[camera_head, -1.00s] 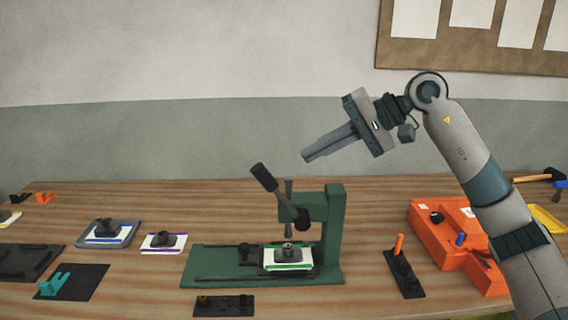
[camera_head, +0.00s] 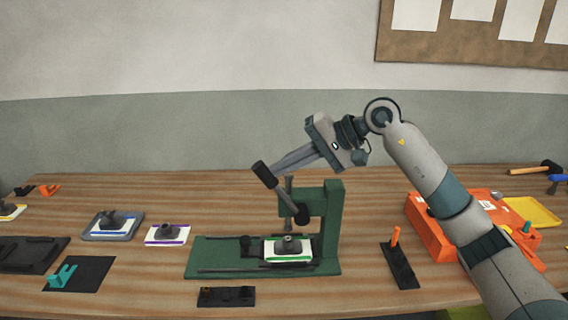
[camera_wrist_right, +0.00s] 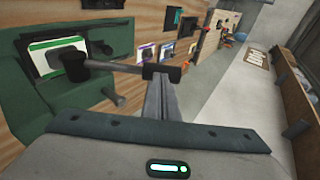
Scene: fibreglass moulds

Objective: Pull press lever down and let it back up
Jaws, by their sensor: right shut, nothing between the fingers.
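The green press (camera_head: 333,225) stands on the table, with a mould on a green-edged white card (camera_head: 288,248) under its ram. Its lever (camera_head: 272,185) slants up to the left and ends in a black grip (camera_head: 262,172). My right gripper (camera_head: 280,168) is shut and empty, its fingertips right beside the upper part of the lever. In the right wrist view the fingertips (camera_wrist_right: 158,86) lie at the lever's black end (camera_wrist_right: 162,72); I cannot tell whether they touch. My left gripper is not in view.
An orange case (camera_head: 428,225) and a yellow tray (camera_head: 535,210) lie at the right. A black stand with an orange peg (camera_head: 397,262) is right of the press. A blue tray (camera_head: 88,232) and a purple-edged card (camera_head: 155,240) lie left of it.

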